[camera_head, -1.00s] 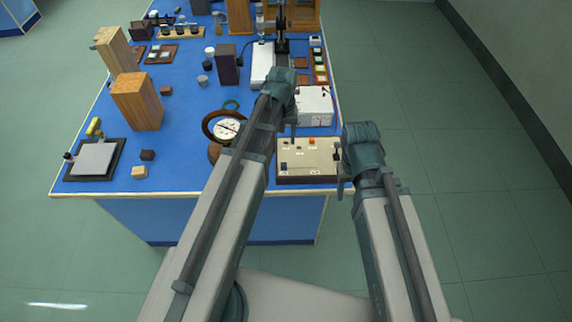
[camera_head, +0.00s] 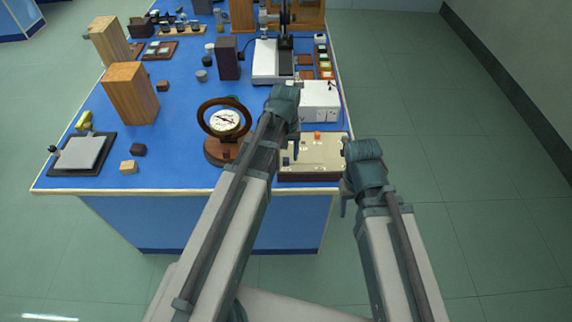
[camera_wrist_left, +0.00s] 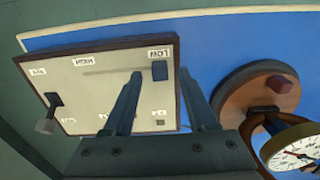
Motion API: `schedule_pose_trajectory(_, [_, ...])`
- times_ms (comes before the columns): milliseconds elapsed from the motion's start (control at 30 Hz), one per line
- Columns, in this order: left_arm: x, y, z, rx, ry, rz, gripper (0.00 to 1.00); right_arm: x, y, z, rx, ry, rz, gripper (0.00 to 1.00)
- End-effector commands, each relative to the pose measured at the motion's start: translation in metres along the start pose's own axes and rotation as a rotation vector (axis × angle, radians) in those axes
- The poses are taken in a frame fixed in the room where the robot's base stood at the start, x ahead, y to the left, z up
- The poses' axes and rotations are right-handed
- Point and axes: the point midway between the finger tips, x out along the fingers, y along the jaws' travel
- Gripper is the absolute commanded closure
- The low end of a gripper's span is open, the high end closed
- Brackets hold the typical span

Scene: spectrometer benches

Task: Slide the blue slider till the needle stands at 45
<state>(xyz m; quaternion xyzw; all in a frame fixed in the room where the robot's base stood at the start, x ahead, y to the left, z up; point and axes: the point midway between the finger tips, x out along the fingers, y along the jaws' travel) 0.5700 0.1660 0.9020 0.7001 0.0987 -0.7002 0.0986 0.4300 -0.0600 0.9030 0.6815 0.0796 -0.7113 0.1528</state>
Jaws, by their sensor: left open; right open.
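A cream control panel (camera_head: 322,165) with a dark edge lies at the table's front right. In the left wrist view, its blue slider (camera_wrist_left: 159,70) stands at the LOW end of a slot (camera_wrist_left: 105,71) that runs toward the HIGH label. My left gripper (camera_head: 290,150) is open over the panel's left part. Its fingertips appear on either side of the slider in the left wrist view; contact is unclear. The round needle dial (camera_head: 226,121) stands in a wooden ring left of the panel; its reading is too small to tell. My right gripper (camera_head: 346,192) is open beside the panel's right edge.
A black lever (camera_wrist_left: 52,100) stands on the panel. A white box (camera_head: 319,96) sits behind it. The dial's round wooden base (camera_head: 218,152) is close to my left gripper. Wooden blocks (camera_head: 130,92) and a square plate (camera_head: 82,153) are further left. The floor at right is clear.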

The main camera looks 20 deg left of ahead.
Motion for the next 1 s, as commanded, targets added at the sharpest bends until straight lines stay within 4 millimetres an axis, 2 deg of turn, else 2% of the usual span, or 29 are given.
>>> schedule_pose_trajectory(33, [0.0114, 0.0000, 0.0000, 0.000, 0.000, 0.000, 0.43, 0.0114, -0.0011, -0.0007, 0.000, 0.000, 0.000, 0.43])
schedule_pose_trajectory(100, [0.0156, 0.0000, 0.0000, 0.000, 0.000, 0.000, 0.43, 0.0155, -0.0015, -0.0009, 0.000, 0.000, 0.000, 0.43])
schedule_pose_trajectory(467, [0.0165, 0.0000, 0.0000, 0.000, 0.000, 0.000, 0.43, 0.0164, -0.0016, -0.0010, 0.000, 0.000, 0.000, 0.43])
schedule_pose_trajectory(767, [0.0166, -0.0001, 0.0000, 0.000, 0.000, 0.000, 0.96, 0.0165, -0.0016, -0.0010, 0.000, 0.000, 0.000, 0.43])
schedule_pose_trajectory(800, [0.0166, 0.0000, 0.0000, 0.000, 0.000, 0.000, 1.00, 0.0165, -0.0016, -0.0010, 0.000, 0.000, 0.000, 0.43])
schedule_pose_trajectory(1000, [0.0166, 0.0000, 0.0000, 0.000, 0.000, 0.000, 1.00, 0.0165, -0.0016, -0.0010, 0.000, 0.000, 0.000, 0.43])
